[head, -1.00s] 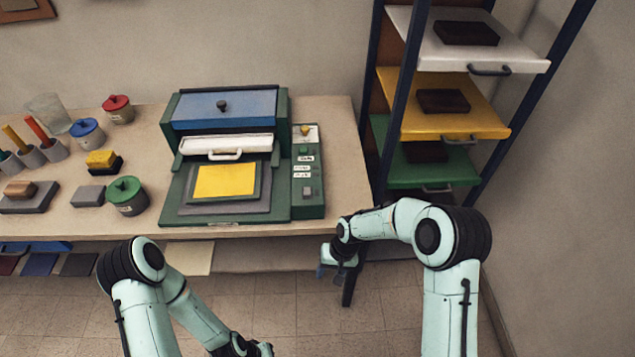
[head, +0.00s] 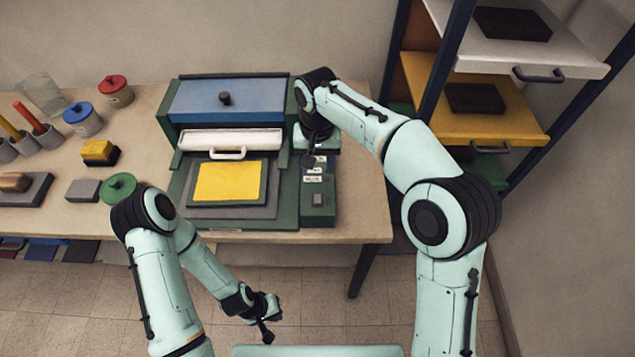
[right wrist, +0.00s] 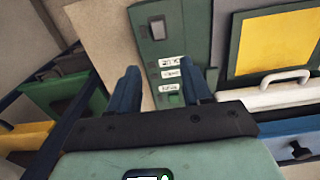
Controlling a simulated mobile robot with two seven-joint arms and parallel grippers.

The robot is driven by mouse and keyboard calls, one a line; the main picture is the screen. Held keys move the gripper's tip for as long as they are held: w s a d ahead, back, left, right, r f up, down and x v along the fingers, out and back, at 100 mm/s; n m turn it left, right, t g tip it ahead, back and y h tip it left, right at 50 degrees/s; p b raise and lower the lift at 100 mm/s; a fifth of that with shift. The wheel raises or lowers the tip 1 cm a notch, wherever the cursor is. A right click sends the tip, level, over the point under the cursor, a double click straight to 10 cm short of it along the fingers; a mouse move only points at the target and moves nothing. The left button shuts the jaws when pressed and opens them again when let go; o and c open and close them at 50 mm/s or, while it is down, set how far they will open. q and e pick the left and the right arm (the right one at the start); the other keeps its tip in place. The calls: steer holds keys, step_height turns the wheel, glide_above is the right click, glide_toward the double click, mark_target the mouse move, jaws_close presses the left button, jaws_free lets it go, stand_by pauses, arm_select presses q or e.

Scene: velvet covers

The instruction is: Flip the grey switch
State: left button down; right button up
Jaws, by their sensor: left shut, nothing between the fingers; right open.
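The grey switch (head: 318,199) sits near the front end of the green control panel (head: 318,218) on the right side of the press. It also shows in the right wrist view (right wrist: 157,28), beyond the fingers. My right gripper (head: 310,160) is over the back part of the panel. In the right wrist view my right gripper (right wrist: 163,82) is open, with its fingers on both sides of the panel's labelled part and nothing held. The back knob is hidden by my right arm in the head view. My left gripper (head: 267,332) is shut and empty, low in front of the table.
The press has a blue lid (head: 226,100), a white handled bar (head: 230,139) and a yellow sheet (head: 229,181). A shelf rack with a yellow tray (head: 475,108) stands to the right. Pots and blocks stand on the table (head: 362,225) at left; its right front corner is clear.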

mark_target(318, 194)
step_height(318, 194, down, 10)
steer(key=shift+f+b, duration=0.1)
steer(key=shift+b, duration=0.4)
arm_select(q)
steer(key=shift+s+f, duration=0.75)
steer(key=shift+s, duration=0.1)
arm_select(e)
steer(key=shift+w+f, duration=0.15)
steer(key=shift+f, duration=0.5)
